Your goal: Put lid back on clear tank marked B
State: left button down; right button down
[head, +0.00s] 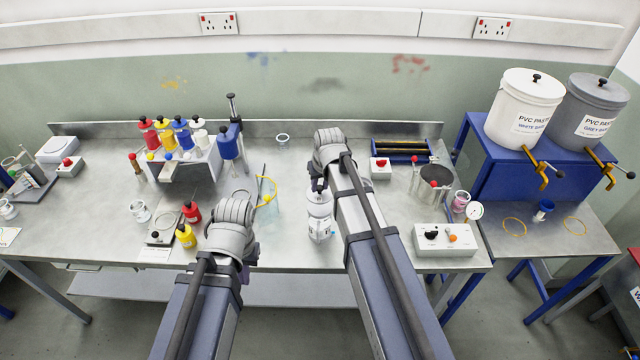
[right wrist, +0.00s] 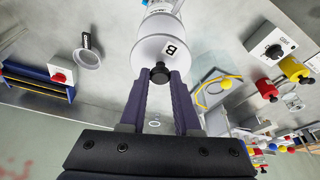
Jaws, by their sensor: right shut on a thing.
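The clear tank (head: 319,226) stands upright on the metal bench, just left of my right forearm in the head view. Its pale round lid (right wrist: 150,52) carries a small label reading B and a black knob (right wrist: 160,74). My right gripper (right wrist: 161,84) is shut on the knob, with a finger on each side. The lid lies in line with the tank's top; I cannot tell whether it is fully seated or slightly raised. My left gripper (head: 244,272) is near the bench's front edge, mostly hidden behind its wrist, and its jaws cannot be made out.
Red (head: 192,211) and yellow (head: 186,236) bottles stand close to my left wrist. A control box (head: 445,239) stands to the right of my right arm.

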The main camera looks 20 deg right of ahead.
aim_at(321, 195)
jog(key=shift+f+b, duration=2.25)
jog(key=shift+f, duration=0.25)
jog(key=shift+f, duration=0.15)
jog(key=c, duration=0.5)
grip_release()
jog(key=shift+c, duration=0.2)
jog(key=shift+o, duration=0.3)
jog(key=o, duration=0.4)
